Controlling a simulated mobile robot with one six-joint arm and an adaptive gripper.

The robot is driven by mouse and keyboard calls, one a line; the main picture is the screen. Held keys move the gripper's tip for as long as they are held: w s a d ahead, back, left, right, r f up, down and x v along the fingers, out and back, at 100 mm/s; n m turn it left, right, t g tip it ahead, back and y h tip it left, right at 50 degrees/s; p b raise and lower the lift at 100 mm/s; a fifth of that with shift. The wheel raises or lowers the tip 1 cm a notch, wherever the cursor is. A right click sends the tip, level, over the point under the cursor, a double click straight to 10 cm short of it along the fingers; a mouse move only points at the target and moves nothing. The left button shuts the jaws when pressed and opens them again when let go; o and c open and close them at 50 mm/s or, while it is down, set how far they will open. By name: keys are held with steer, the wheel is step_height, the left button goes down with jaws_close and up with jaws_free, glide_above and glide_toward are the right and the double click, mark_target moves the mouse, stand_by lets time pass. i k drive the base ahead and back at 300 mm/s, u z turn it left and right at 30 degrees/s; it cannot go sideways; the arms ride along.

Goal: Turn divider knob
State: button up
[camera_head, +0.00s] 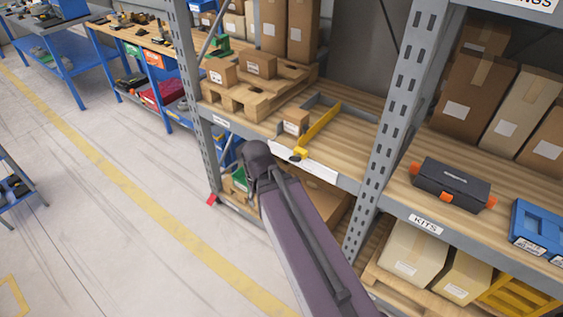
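My gripper is not seen; the arm beyond that joint is hidden.
A small carton (295,122) stands left of the divider. Cartons on a wooden pallet (243,97) are further left. Grey uprights (396,120) flank this shelf bay. A dark toolbox (452,185) sits on the right shelf. The floor at left is open.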

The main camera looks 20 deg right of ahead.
mark_target(297, 158)
steer(key=u, duration=0.45)
steer(key=k, duration=1.45)
steer(key=z, duration=0.55)
steer(key=i, duration=1)
steer(key=z, duration=0.05)
